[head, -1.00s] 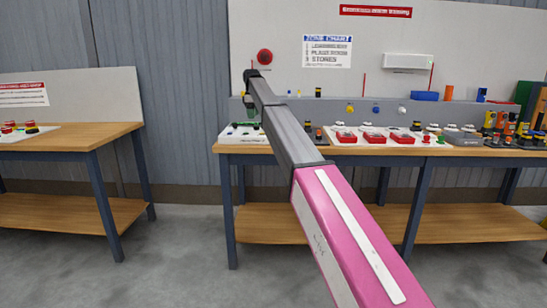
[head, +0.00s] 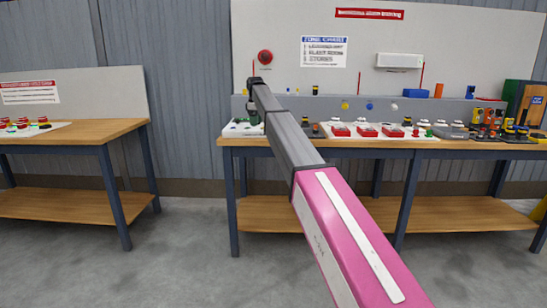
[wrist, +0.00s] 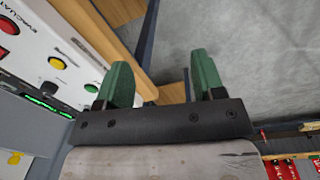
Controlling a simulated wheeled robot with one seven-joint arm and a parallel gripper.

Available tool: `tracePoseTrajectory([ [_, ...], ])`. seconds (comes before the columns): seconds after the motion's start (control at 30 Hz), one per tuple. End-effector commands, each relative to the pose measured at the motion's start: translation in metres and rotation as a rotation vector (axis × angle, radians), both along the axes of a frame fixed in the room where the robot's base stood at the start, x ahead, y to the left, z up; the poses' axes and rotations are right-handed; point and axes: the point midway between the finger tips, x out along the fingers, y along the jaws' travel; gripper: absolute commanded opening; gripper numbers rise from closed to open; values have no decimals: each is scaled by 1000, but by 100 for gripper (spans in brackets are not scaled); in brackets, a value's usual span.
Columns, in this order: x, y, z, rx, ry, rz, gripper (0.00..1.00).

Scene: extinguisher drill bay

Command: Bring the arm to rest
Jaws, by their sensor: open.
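My arm stretches forward from the lower right of the head view, with a pink link and a grey link. My gripper (head: 254,116) is at its far end, small in the head view, by the left end of the main workbench (head: 300,152). In the wrist view my gripper (wrist: 160,75) has two green fingers spread well apart. It is open, and nothing shows between the fingers except bench edge and grey floor. A white panel (wrist: 35,55) with coloured buttons lies to the left of the fingers in the wrist view.
The main workbench carries red-and-white units (head: 367,131) and several small tools at its right end. A red round device (head: 265,57) is on the back board. A second bench (head: 75,133) stands at left. Grey floor (head: 180,250) lies open in front and between benches.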

Motion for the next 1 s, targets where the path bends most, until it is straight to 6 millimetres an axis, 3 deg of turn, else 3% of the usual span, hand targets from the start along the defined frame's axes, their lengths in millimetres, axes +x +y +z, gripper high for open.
tracePoseTrajectory([
  [0.27, -30, -31, -59, 4, 5, -100, 62],
  [0.47, -68, -65, -124, 10, 9, -219, 62],
  [0.77, -179, -144, -262, 24, 20, -522, 62],
  [1.0, -292, -202, -354, 34, 26, -791, 62],
])
